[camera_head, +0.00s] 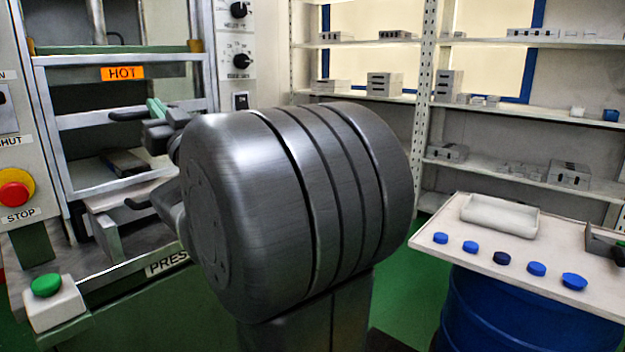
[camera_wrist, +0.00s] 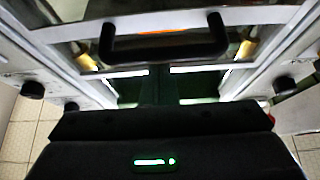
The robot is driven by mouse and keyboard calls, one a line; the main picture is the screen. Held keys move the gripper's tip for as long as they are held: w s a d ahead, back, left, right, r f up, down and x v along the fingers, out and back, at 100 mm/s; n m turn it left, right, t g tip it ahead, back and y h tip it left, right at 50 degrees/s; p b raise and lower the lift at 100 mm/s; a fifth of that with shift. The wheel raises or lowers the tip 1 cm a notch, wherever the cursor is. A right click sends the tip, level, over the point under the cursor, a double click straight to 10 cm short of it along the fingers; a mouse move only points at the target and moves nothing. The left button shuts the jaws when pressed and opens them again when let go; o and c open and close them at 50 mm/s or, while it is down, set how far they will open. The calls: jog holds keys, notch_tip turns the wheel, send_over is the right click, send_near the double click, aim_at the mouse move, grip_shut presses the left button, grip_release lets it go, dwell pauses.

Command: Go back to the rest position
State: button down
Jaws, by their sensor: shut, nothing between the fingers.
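My gripper (camera_head: 157,125) is partly hidden behind my large grey arm link in the head view. It is at the front of the press (camera_head: 125,60), close to a black handle (camera_head: 127,115). In the wrist view my gripper (camera_wrist: 158,92) points toward the press front, with its dark body across the bottom. The fingers are together and hold nothing. The black handle also shows in the wrist view (camera_wrist: 165,48), ahead of the fingers; whether they touch it cannot be told.
A control box with a red stop button (camera_head: 14,194) and a green button (camera_head: 46,285) stand at the left. A table (camera_head: 460,212) with a white tray (camera_head: 500,215) and several blue caps (camera_head: 537,268) is at the right. Shelves (camera_head: 390,97) hold metal blocks behind.

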jog(key=shift+r+p, duration=0.25)
jog(key=shift+p, duration=0.4)
jog(key=shift+f, duration=0.15)
notch_tip(320, 180, up, 4)
jog(key=p, duration=0.1)
jog(key=v, duration=1.1)
jog(key=x, duration=1)
notch_tip(320, 180, down, 4)
jog(key=b, duration=0.2)
notch_tip(320, 180, up, 27)
jog(key=p, duration=2.7)
jog(key=shift+w+a, duration=0.3)
